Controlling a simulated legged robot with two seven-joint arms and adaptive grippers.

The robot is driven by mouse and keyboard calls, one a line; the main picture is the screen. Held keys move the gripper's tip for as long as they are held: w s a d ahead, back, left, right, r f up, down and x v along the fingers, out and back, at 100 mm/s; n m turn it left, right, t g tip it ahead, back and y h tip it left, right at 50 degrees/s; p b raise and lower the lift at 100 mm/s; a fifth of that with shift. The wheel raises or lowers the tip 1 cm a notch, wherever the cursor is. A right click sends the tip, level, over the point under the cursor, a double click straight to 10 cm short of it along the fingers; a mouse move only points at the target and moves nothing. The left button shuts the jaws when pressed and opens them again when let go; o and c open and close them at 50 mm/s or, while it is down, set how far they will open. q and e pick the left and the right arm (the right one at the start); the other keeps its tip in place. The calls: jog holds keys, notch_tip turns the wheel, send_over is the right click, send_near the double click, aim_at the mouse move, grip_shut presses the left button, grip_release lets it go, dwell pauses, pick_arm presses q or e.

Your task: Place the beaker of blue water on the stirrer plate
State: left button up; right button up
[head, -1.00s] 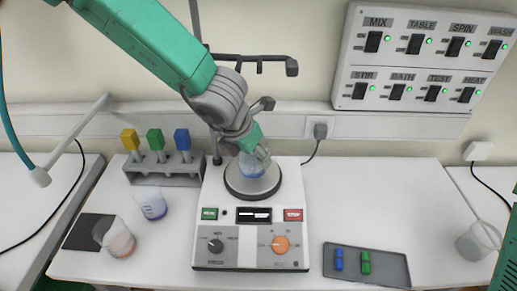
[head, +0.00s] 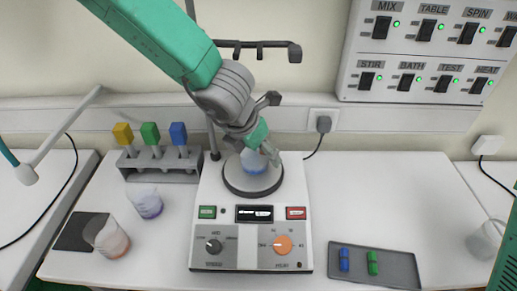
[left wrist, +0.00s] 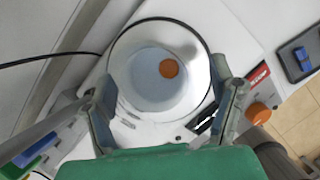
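The beaker of blue water (head: 254,164) stands on the round plate (head: 253,188) of the stirrer (head: 227,217), partly hidden by my left gripper in the head view. In the left wrist view I look down into the beaker (left wrist: 150,85), which appears upright; a round orange spot shows in it. My left gripper (head: 262,150) is above and around it. In the left wrist view its fingers (left wrist: 168,105) are spread on either side of the beaker, apparently with small gaps.
A beaker of purplish liquid (head: 148,204) and one of reddish liquid (head: 112,241) stand left of the stirrer. A rack (head: 165,176) with yellow, green and blue pieces is behind them. A tray (head: 400,267) with blue and green pieces lies at the right front. The table's right middle is clear.

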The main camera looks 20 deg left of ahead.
pick_arm(q)
jog(key=shift+a+r, duration=0.1)
jog(key=shift+a, duration=0.3)
jog(key=r, duration=0.1)
jog(key=a+r, duration=0.1)
jog(key=s+r, duration=0.1)
jog(key=shift+a+r+p, duration=0.15)
jog(key=shift+a+p, duration=0.15)
jog(key=r, duration=0.1)
jog(key=s+r, duration=0.1)
jog(key=d+r, duration=0.1)
jog(key=shift+s+r, duration=0.2)
jog(key=shift+s, duration=0.1)
